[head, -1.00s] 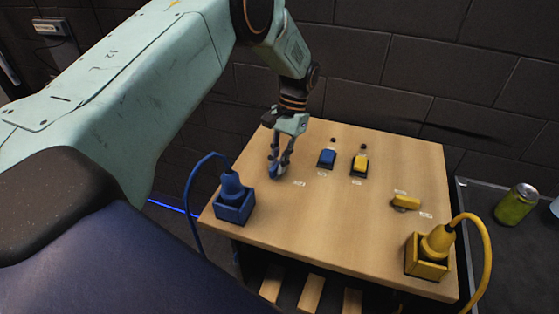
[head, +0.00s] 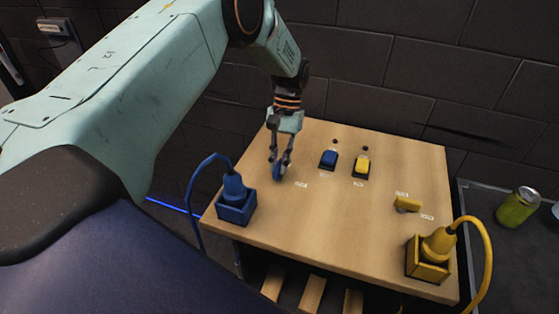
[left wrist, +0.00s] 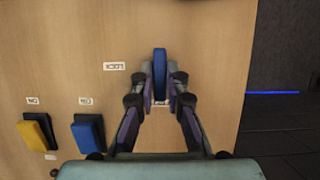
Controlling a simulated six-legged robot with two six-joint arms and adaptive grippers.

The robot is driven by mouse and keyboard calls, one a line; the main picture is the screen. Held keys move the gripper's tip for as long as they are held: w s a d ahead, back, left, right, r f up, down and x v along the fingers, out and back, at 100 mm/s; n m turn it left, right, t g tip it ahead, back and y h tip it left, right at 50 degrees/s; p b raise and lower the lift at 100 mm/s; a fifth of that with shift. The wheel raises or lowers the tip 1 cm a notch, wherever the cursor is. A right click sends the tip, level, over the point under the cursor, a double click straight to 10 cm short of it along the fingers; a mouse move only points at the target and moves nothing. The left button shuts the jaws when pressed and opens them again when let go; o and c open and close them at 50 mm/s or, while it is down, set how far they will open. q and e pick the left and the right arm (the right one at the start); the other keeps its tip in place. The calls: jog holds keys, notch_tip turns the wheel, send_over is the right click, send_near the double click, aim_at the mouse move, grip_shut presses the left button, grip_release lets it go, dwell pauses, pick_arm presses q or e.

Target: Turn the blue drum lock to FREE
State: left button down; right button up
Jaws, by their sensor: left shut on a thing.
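The blue drum lock (head: 278,172) is on the left part of the wooden table top, and its upright blue grip also shows in the left wrist view (left wrist: 160,72). My left gripper (head: 280,166) reaches down from above and is shut on that grip, one finger on each side. In the left wrist view a white label (left wrist: 114,66) that seems to read LOCK lies left of the grip. A second label (left wrist: 160,102) lies in line with the grip, between the fingers; I cannot read it. My right gripper is not in view.
A blue plug in a blue socket box (head: 236,208) stands front left, its cable looping up. Blue (head: 328,159) and yellow (head: 361,167) buttons are right of the lock. A yellow handle (head: 407,204) and yellow plug box (head: 428,268) are on the right.

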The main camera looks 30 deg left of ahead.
pick_arm(q)
jog(key=c, duration=1.7)
grip_release()
jog(key=shift+w+r, duration=0.2)
jog(key=o, duration=0.3)
jog(key=shift+s+f, duration=0.1)
jog(key=shift+s, duration=0.05)
jog(key=shift+o, duration=0.2)
jog(key=v, duration=1.2)
jog(key=shift+s+d+f, duration=0.1)
